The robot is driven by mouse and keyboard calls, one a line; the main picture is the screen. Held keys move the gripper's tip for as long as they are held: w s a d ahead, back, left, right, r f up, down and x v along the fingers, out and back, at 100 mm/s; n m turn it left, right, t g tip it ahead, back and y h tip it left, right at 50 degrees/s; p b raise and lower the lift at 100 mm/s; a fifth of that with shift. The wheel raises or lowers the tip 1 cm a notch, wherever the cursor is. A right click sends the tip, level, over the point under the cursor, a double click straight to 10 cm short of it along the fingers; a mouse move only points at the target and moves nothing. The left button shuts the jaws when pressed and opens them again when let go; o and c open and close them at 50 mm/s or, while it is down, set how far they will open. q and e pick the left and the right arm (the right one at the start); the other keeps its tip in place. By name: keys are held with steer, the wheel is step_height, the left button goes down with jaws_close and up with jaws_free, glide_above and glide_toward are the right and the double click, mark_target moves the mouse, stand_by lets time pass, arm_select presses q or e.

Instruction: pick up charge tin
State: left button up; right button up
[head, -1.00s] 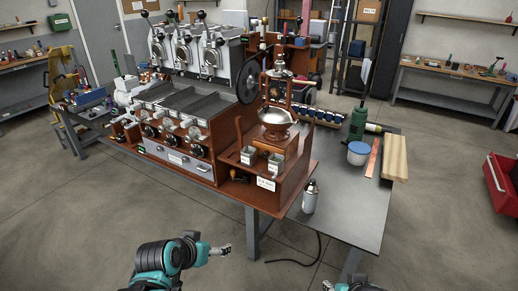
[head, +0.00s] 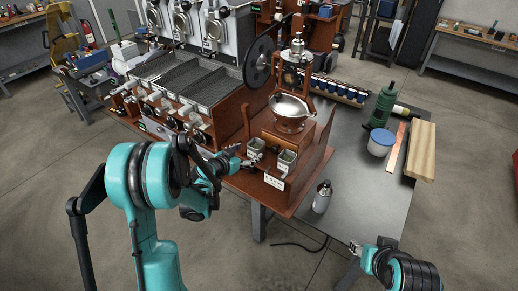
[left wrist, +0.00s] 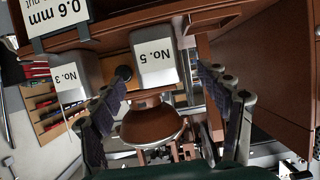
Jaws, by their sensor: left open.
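Two small grey metal tins stand in the front of the wooden grinder stand. One is labelled No. 5 (left wrist: 153,55) and the other No. 3 (left wrist: 70,82) in the left wrist view. In the head view they are the left tin (head: 257,147) and the right tin (head: 286,160). I cannot tell which one is the charge tin. My left gripper (head: 243,157) is open at the left tin; in the left wrist view its fingertips (left wrist: 163,80) lie either side of the No. 5 tin, with gaps. My right gripper (head: 372,246) is low at the right; its jaws are unclear.
The wooden stand (head: 318,165) has side walls close to the tins. A metal bowl (head: 290,106) sits above them. A silver canister (head: 322,196) stands on the grey bench (head: 350,205). A blue-lidded jar (head: 380,142) and wood blocks (head: 421,150) are at the right.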

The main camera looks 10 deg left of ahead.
mark_target(252, 151)
arm_select(q)
steer(key=b+x, duration=0.2)
steer(key=x, duration=0.4)
steer(key=shift+d+f, duration=0.15)
steer(key=shift+f, duration=0.05)
steer(key=shift+r, duration=0.1)
steer(key=c, duration=1.4)
